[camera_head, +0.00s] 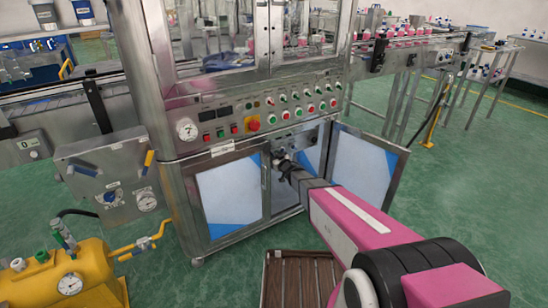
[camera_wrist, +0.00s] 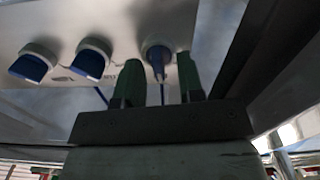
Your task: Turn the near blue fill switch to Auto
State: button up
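In the wrist view, three blue switches sit in a row on a pale panel (camera_wrist: 115,20). The left switch (camera_wrist: 30,66) and middle switch (camera_wrist: 90,63) show broad, slanted blue handles. The right switch (camera_wrist: 157,58) shows its blue handle edge-on, roughly upright in the picture. My gripper (camera_wrist: 159,72) is open, its two green fingers on either side of the right switch; I cannot tell whether they touch it. The Auto marking is not readable. In the head view my gripper (camera_head: 281,164) is inside the machine's open lower cabinet, and the switches are hidden there.
The cabinet's left door (camera_head: 230,195) and open right door (camera_head: 362,175) flank my arm. Above is a button panel with a red emergency stop (camera_head: 253,123). A yellow tank (camera_head: 60,275) stands at lower left. A dark beam (camera_wrist: 262,40) runs close right of my fingers.

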jog(key=v, duration=1)
jog(key=shift+s+d, duration=0.3)
